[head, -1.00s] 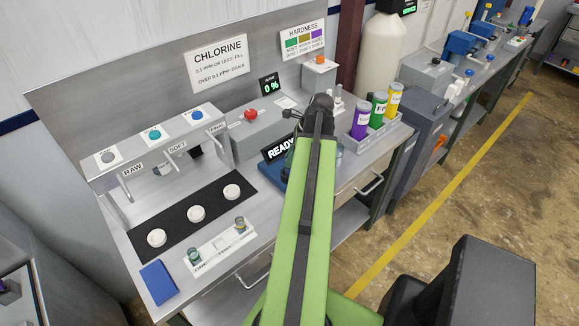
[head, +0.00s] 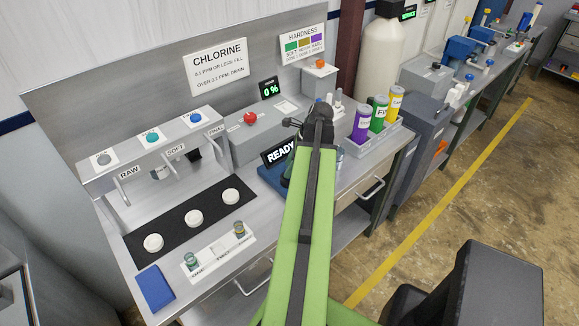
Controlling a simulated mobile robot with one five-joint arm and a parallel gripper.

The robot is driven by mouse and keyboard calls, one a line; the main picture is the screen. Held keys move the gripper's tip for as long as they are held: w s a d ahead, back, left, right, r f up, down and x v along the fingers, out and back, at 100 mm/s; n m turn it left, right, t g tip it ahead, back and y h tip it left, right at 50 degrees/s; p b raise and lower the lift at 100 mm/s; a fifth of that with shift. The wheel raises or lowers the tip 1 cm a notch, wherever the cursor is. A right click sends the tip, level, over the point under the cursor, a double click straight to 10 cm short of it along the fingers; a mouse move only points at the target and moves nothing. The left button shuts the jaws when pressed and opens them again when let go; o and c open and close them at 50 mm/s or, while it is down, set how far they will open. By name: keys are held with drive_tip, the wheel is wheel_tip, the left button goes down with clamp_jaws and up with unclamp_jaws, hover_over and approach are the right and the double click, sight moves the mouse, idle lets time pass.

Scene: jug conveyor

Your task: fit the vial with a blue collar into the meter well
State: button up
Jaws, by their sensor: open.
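My gripper (head: 317,112) is at the far end of my green arm, over the middle of the bench. Its fingers point away and are mostly hidden behind its own wrist. The meter (head: 271,176) is a dark blue unit with a lit READY display, just left of my arm. Its well is hidden behind the arm. I cannot make out a vial with a blue collar for certain; a small blue spot shows right by the gripper. Two small vials stand in a white rack at the front left, one greenish (head: 190,261) and one brownish (head: 240,230).
A grey box with a red button (head: 250,118) stands behind the meter. A tray (head: 372,143) with purple, green and yellow bottles is right of the gripper. Three white caps lie on a black mat (head: 176,232). A blue pad (head: 155,288) lies at the front left corner.

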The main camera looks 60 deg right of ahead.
drive_tip(key=p+v, duration=1.1)
drive_tip(key=v, duration=0.1)
drive_tip(key=shift+r, duration=0.1)
drive_tip(key=shift+s, duration=0.1)
